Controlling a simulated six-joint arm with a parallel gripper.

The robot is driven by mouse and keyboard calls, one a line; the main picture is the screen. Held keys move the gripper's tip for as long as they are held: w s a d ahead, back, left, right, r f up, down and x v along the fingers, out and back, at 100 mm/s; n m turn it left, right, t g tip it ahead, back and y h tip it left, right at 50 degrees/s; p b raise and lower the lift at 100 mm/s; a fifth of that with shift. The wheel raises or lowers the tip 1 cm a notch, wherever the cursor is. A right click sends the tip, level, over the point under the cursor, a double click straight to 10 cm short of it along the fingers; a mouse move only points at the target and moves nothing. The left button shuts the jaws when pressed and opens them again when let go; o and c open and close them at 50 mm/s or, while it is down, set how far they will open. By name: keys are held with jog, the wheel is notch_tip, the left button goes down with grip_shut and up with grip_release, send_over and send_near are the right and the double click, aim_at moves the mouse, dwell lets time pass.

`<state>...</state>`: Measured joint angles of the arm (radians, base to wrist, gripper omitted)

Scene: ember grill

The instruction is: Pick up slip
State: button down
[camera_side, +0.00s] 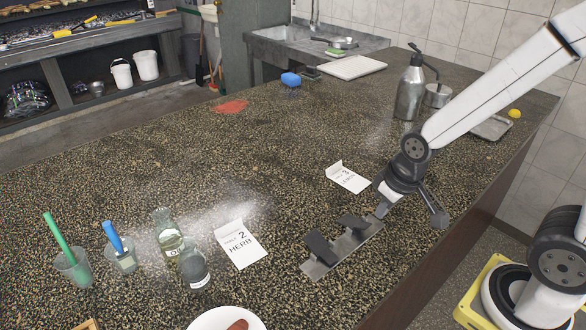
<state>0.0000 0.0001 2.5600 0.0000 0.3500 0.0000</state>
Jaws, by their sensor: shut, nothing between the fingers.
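Two white paper slips stand out on the speckled counter. One slip (240,245) reads "2 HERB" and lies at the front middle. The other slip (349,178) carries a "3" and smaller print that I cannot read well; its far end is bent up. My gripper (381,210) is shut and empty, low over the counter, just right of and nearer than the slip marked 3. It appears apart from both slips. A flat metal bar with two black blocks (343,246) extends down-left from my gripper; I cannot tell whether they touch.
A white plate (225,318) is at the front. A metal bottle (410,90) stands behind. The counter's left middle is clear.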

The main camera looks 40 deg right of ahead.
jog(key=c, duration=1.3)
grip_release()
jog(key=shift+o, duration=0.4)
jog(key=shift+w+a+f+m+g+y, duration=0.2)
jog(key=shift+w+a+m+g+y, duration=0.6)
jog(key=shift+w+a+m, duration=3)
jog(key=shift+w+a+f+m+g+y, duration=0.25)
jog(key=shift+w+a+m+g+y, duration=0.55)
jog(key=shift+w+a+m, duration=2.95)
jog(key=shift+w+a+f+m+g+y, duration=0.2)
jog(key=shift+w+a+m+g+y, duration=1.2)
jog(key=shift+w, duration=4.2)
jog(key=shift+a+f+m+t+h, duration=0.1)
jog(key=shift+a+m+t+h, duration=0.35)
jog(key=shift+m+h, duration=0.3)
